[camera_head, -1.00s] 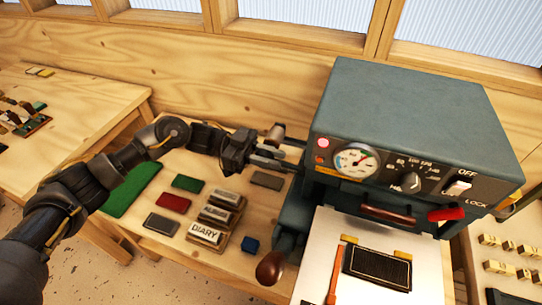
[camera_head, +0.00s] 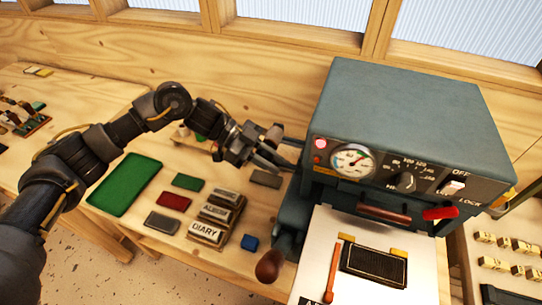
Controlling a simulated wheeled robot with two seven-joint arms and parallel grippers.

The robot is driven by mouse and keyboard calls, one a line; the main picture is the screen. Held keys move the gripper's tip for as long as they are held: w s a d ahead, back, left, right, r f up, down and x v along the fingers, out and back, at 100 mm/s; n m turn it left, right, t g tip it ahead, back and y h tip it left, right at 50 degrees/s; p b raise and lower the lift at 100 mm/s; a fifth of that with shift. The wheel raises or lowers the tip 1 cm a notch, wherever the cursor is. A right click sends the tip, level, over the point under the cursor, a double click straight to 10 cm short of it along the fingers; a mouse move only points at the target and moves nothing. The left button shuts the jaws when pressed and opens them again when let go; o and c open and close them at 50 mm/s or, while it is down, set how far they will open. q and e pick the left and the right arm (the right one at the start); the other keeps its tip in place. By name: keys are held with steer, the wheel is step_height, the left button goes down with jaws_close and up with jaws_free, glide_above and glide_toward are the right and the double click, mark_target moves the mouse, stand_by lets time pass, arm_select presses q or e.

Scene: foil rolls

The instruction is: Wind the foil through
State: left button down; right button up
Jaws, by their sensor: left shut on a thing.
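The grey-green foil press (camera_head: 415,115) stands at the right, with a round gauge (camera_head: 352,160), a dial and an OFF/LOCK switch on its front. My left gripper (camera_head: 268,152) is at the press's upper left side, its fingers tilted. It is shut on a small winding knob there, which the fingers mostly hide. The foil itself is hard to make out, and I cannot tell how it runs through the press. My right gripper is not in view.
A white plate with a black type block (camera_head: 375,268) lies before the press. A wooden-knobbed lever (camera_head: 270,265) sticks out at its lower left. A green mat (camera_head: 125,184), coloured blocks and stamps such as DIARY (camera_head: 206,232) lie on the bench. Brass type (camera_head: 505,243) stands at right.

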arm_select(q)
steer(key=shift+y, duration=0.6)
steer(key=shift+f, duration=0.15)
steer(key=c, duration=1.2)
jaws_free()
steer(key=shift+c, duration=0.2)
steer(key=b+v, duration=0.4)
steer(key=v, duration=0.6)
steer(key=shift+s, duration=0.1)
steer(key=shift+a+r, duration=0.3)
steer(key=shift+r, duration=0.1)
